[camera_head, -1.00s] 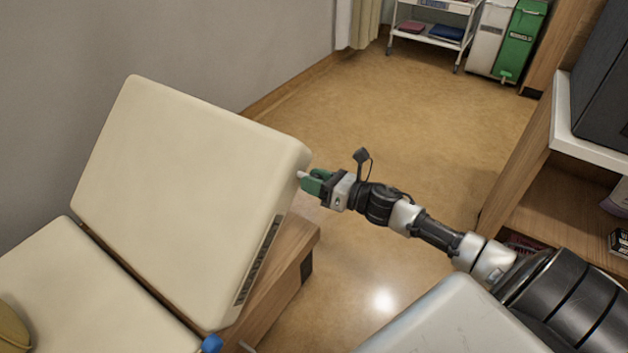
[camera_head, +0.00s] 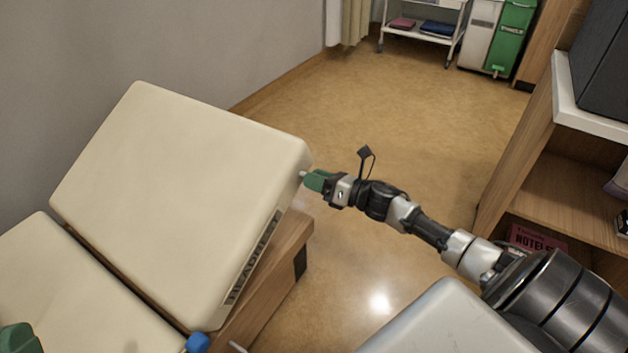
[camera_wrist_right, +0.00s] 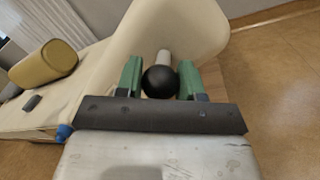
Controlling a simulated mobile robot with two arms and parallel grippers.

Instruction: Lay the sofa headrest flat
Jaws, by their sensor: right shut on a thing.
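The cream sofa headrest (camera_head: 180,190) is tilted up at an angle from the cream sofa seat (camera_head: 70,290), with a lettered label on its side edge. A short pale rod (camera_head: 303,174) sticks out of its right side. My right gripper (camera_head: 318,180) is at this rod with green fingers. In the right wrist view, the fingers (camera_wrist_right: 160,80) are shut on a black ball knob (camera_wrist_right: 160,82) at the end of the pale rod (camera_wrist_right: 163,57). A green part, seemingly my left gripper (camera_head: 20,338), shows at the lower left corner, mostly cut off.
A blue knob (camera_head: 198,342) is low by the hinge. A wooden frame (camera_head: 270,280) lies under the headrest. A wooden shelf (camera_head: 560,190) stands at right, a trolley (camera_head: 420,35) and green bin (camera_head: 512,40) at the back. An olive bolster (camera_wrist_right: 45,62) lies on the seat. Floor beyond is clear.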

